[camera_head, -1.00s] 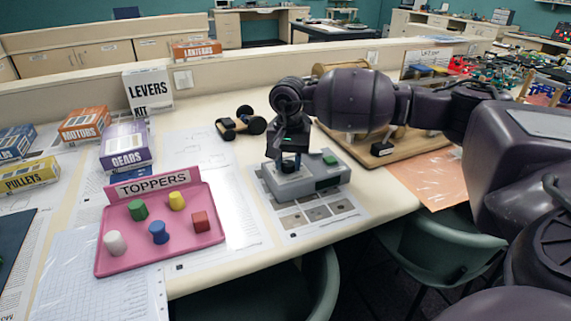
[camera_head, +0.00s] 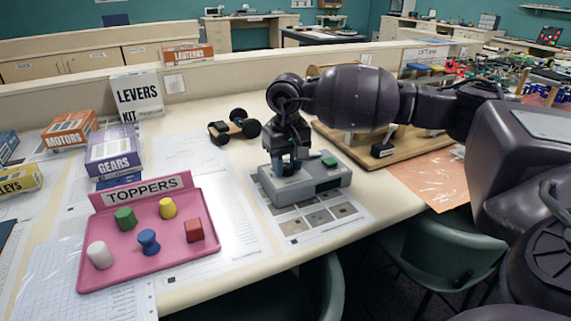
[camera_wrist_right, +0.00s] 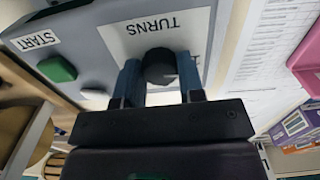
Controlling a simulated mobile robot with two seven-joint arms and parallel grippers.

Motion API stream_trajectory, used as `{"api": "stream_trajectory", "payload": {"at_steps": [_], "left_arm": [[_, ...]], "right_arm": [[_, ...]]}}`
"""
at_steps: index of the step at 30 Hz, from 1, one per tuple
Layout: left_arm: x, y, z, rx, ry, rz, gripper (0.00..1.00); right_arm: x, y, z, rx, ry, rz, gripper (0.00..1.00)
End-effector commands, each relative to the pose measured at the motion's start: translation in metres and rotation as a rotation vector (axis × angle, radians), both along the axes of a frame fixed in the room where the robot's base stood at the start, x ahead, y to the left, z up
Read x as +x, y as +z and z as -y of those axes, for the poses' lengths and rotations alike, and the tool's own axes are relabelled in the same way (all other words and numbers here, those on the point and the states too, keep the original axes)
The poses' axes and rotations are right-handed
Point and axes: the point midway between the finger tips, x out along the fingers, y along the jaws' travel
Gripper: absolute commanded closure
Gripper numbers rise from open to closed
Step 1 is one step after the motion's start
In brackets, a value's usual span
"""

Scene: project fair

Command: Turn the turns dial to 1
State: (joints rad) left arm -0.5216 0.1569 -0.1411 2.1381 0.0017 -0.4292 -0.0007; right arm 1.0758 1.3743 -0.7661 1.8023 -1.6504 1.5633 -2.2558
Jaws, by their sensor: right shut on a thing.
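The turns dial (camera_wrist_right: 160,66) is a black round knob on a white plate labelled TURNS in the right wrist view. It sits on the grey machine box (camera_head: 318,180) on the table, which also shows in the right wrist view (camera_wrist_right: 80,30). A green button (camera_wrist_right: 57,69) marked START is on the same box; it also shows in the head view (camera_head: 329,161). My right gripper (camera_head: 288,166) points down over the box, its two blue fingers (camera_wrist_right: 160,80) shut on the dial from both sides. The dial's numbers are hidden or unreadable. My left gripper is not in view.
A pink TOPPERS tray (camera_head: 105,277) with several coloured pieces lies left of the machine. A small wheeled car (camera_head: 236,128) stands behind it. Boxed kits, such as the GEARS box (camera_head: 114,152), stand at left. A wooden board (camera_head: 400,150) is at right.

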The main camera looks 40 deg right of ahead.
Motion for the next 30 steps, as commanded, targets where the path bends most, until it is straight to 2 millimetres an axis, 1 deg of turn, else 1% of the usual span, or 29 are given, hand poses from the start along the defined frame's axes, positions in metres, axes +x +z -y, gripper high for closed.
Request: {"api": "stream_trajectory", "payload": {"at_steps": [11, 12, 16, 25, 28, 30], "left_arm": [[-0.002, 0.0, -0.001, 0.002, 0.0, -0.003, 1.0], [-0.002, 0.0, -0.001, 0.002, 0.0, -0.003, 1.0], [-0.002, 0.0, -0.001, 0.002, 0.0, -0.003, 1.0], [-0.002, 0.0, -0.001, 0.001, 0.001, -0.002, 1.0], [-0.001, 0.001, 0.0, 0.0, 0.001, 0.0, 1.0], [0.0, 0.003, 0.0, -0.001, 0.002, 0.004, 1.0]], "right_arm": [[0.0, 0.002, 0.0, 0.0, 0.005, 0.003, 0.88], [0.0, 0.002, 0.0, 0.0, 0.005, 0.003, 0.58], [0.0, 0.001, 0.0, -0.001, 0.004, 0.003, 0.39], [0.0, 0.002, 0.0, 0.0, 0.004, 0.001, 0.39], [0.0, 0.008, 0.0, -0.001, 0.003, 0.003, 0.39], [0.0, 0.017, 0.0, -0.002, 0.003, 0.005, 0.39]]}}
